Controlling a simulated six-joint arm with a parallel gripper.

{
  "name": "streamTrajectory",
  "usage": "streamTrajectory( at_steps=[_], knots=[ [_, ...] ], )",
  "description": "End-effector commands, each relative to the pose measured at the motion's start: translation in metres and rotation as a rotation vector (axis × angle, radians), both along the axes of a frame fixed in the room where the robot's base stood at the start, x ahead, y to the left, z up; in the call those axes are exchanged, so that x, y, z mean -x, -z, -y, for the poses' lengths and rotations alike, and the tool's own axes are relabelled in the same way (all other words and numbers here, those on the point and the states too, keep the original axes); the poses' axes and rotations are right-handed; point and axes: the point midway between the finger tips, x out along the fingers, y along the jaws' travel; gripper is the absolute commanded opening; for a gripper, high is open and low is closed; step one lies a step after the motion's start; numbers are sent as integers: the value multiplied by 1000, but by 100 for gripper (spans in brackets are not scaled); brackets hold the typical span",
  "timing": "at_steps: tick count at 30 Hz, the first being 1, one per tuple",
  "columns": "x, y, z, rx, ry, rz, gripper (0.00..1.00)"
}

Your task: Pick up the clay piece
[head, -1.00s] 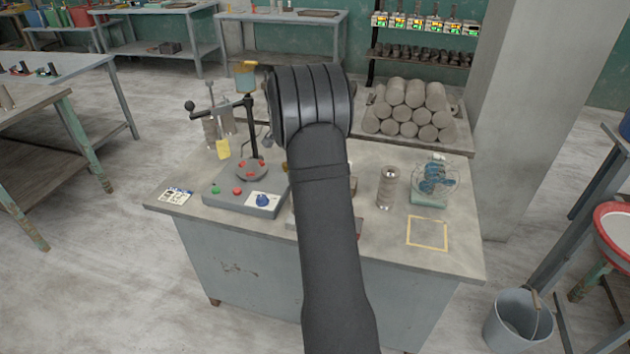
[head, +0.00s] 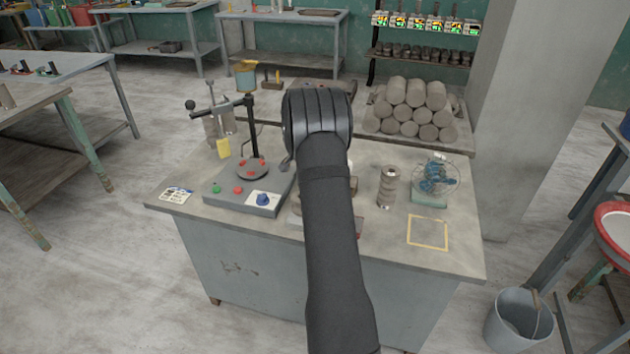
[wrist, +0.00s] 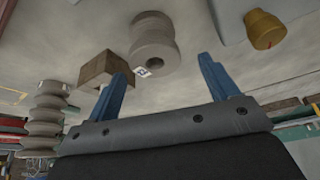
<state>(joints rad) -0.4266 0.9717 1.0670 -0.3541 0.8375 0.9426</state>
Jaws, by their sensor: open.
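My gripper (wrist: 163,68) shows in the wrist view as two blue fingers spread apart, with nothing between them. A grey, rounded, grooved piece (wrist: 153,42) lies beyond the fingertips, near the middle; it looks like clay, but I cannot tell for sure that it is the clay piece. A small black-and-white tag shows at its lower edge. A brown block (wrist: 103,68) sits to its left, near the left fingertip. In the head view my arm covers the gripper and the middle of the bench.
A ribbed grey column (head: 388,187) stands right of my arm, near a caged blue fan (head: 436,180) and a yellow square outline (head: 428,233). A control box with a post (head: 240,198) stands left. Grey cylinders (head: 412,108) are stacked behind.

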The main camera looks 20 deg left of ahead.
Motion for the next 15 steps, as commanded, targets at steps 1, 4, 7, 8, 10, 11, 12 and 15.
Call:
streamTrajectory(
  at_steps=[1, 4, 7, 8, 10, 11, 12, 15],
  knots=[
    [0, 3, 1, 1, 0, -1, 79],
    [0, 12, 2, 1, 1, -2, 79],
    [0, 28, 4, 2, 0, -4, 79],
    [0, 33, 5, 2, 0, -4, 79],
    [-5, 42, 6, 1, -1, -1, 79],
    [-6, 46, 6, 2, 0, -2, 79],
    [-7, 49, 7, 2, 1, -1, 79],
    [-9, 51, 7, 1, 0, 1, 79]
  ],
)
